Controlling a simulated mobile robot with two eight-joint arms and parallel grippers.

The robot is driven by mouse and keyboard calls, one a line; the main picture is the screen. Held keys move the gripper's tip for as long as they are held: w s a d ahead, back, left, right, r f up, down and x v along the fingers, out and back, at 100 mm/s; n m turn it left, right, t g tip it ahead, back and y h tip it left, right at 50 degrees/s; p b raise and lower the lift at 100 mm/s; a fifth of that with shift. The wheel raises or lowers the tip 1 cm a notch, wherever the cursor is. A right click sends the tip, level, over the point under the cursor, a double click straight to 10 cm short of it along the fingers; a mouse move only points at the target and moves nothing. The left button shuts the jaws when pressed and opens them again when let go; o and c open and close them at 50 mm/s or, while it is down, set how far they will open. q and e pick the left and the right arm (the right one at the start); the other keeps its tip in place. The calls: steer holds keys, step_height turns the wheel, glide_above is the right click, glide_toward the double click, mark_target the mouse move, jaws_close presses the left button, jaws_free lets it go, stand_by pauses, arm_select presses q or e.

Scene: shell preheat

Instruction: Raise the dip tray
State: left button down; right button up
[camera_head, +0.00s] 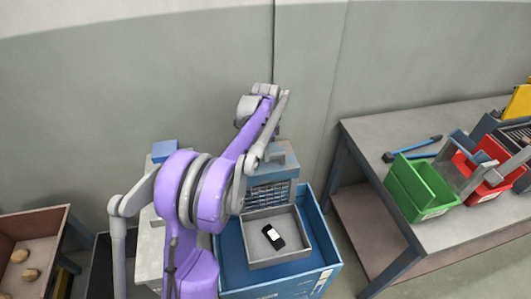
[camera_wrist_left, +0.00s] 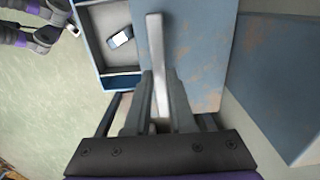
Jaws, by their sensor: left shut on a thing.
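A grey open tray (camera_head: 296,217) sits inside a blue open-topped box (camera_head: 325,232), in front of a blue-grey machine (camera_head: 285,157) with a grille. A black-and-white object (camera_head: 272,236) lies in the tray. The tray (camera_wrist_left: 100,62) and the object (camera_wrist_left: 121,37) also show in the left wrist view. My left gripper (camera_head: 268,158) is at the machine's top, partly hidden by its arm. In the left wrist view, my left gripper (camera_wrist_left: 160,95) is shut on a pale straight bar (camera_wrist_left: 155,45) beside the machine's worn blue side (camera_wrist_left: 200,50). The bar's far end is free.
A table (camera_head: 365,135) at the right carries a green bin (camera_head: 420,188), a red bin (camera_head: 487,170) and a blue tool (camera_head: 415,150). A brown box (camera_head: 35,235) with several pale lumps stands at the left. A wall is close behind the machine.

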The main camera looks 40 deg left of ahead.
arm_select(q)
steer(key=shift+r, duration=0.1)
steer(key=c, duration=0.8)
jaws_free()
steer(key=shift+o, duration=0.2)
step_height(320, 180, up, 11)
steer(key=shift+p, duration=0.3)
